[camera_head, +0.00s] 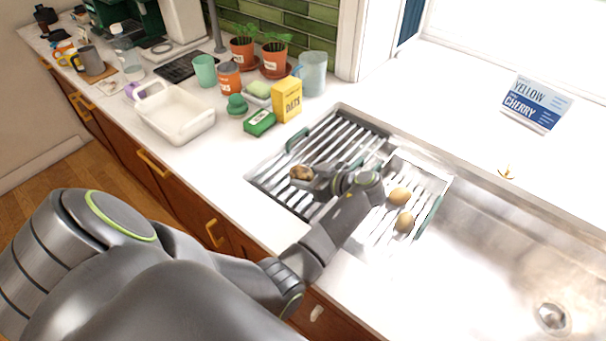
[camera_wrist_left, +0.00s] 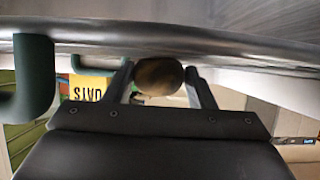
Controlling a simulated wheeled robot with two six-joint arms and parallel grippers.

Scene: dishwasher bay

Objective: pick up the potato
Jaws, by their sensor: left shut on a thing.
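The potato (camera_head: 301,173) is a brown, mottled lump at the tip of my left gripper (camera_head: 316,178), over the slatted metal rack (camera_head: 330,143) in the head view. In the left wrist view the potato (camera_wrist_left: 158,76) sits between the two fingers of my left gripper (camera_wrist_left: 160,84), which is shut on it. I cannot tell whether the potato touches the rack. Two tan, rounded items, one (camera_head: 399,196) behind the other (camera_head: 405,222), lie on the rack to the right of the gripper. My right gripper is not in view.
The sink basin (camera_head: 500,250) is to the right of the rack. A yellow oats box (camera_head: 287,99), a green box (camera_head: 259,123) and a white dish (camera_head: 175,113) stand on the counter to the left. A green rack handle (camera_wrist_left: 36,75) shows close by in the left wrist view.

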